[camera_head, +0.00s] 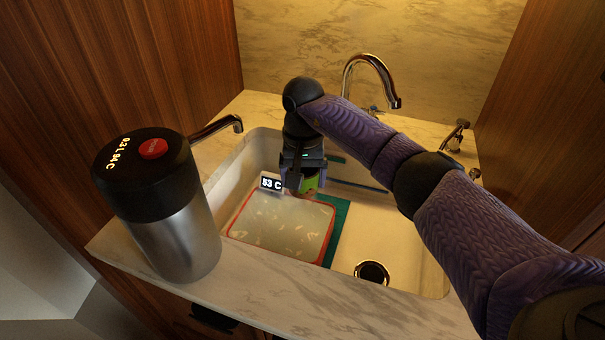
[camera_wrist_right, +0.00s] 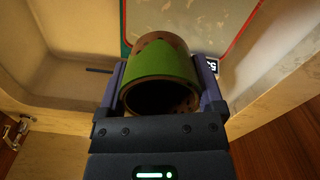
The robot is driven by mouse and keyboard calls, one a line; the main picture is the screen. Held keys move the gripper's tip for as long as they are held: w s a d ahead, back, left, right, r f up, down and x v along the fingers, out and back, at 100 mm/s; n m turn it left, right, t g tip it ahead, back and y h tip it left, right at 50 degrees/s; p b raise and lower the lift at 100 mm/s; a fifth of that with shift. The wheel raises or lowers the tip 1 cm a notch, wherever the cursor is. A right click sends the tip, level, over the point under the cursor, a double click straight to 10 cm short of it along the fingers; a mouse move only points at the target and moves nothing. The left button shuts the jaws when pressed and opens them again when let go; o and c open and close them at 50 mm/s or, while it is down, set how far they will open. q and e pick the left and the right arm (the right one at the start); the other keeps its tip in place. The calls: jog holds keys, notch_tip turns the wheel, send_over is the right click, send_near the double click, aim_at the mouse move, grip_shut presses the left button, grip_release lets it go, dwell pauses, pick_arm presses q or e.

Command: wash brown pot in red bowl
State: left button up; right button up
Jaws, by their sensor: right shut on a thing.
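The red bowl (camera_head: 332,236) is a wide rectangular basin with a red rim, set in the sink and holding cloudy liquid with pale bits. A "53 C" label (camera_head: 271,184) shows at its back left. My right gripper (camera_head: 303,187) points down at the bowl's back edge, shut on the brown pot. In the head view the pot (camera_head: 309,184) is mostly hidden by the gripper. In the right wrist view the pot (camera_wrist_right: 160,68) is brown with a broad green band and dark specks, between the fingers (camera_wrist_right: 160,90). The bowl's red rim (camera_wrist_right: 236,36) lies beyond it. My left gripper is out of view.
A steel canister (camera_head: 178,240) with black top and red button stands on the counter at left. A teal mat (camera_head: 338,222) lies beside the bowl. The drain (camera_head: 372,272) is to the right. A chrome faucet (camera_head: 372,64) stands behind. Wooden panels flank the sink.

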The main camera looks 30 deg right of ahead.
notch_tip(320, 180, down, 17)
jog(key=b, duration=1)
jog(key=shift+b, duration=0.35)
jog(key=shift+f+b, duration=0.45)
jog(key=shift+f, duration=0.05)
jog(key=shift+r, duration=0.1)
jog(key=shift+s+d+p, duration=0.5)
jog(key=shift+p, duration=0.1)
jog(key=shift+w+a+f+b, duration=0.2)
jog(key=shift+f+b, duration=0.05)
jog(key=shift+b, duration=0.4)
jog(key=shift+w+a, duration=0.15)
jog(key=shift+w, duration=0.1)
jog(key=shift+a+r, duration=0.1)
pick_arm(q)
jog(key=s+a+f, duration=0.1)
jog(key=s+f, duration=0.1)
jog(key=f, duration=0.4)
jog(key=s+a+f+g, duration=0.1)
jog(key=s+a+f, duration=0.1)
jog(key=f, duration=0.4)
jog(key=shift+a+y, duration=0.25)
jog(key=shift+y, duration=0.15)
pick_arm(e)
jog(key=shift+r, duration=0.15)
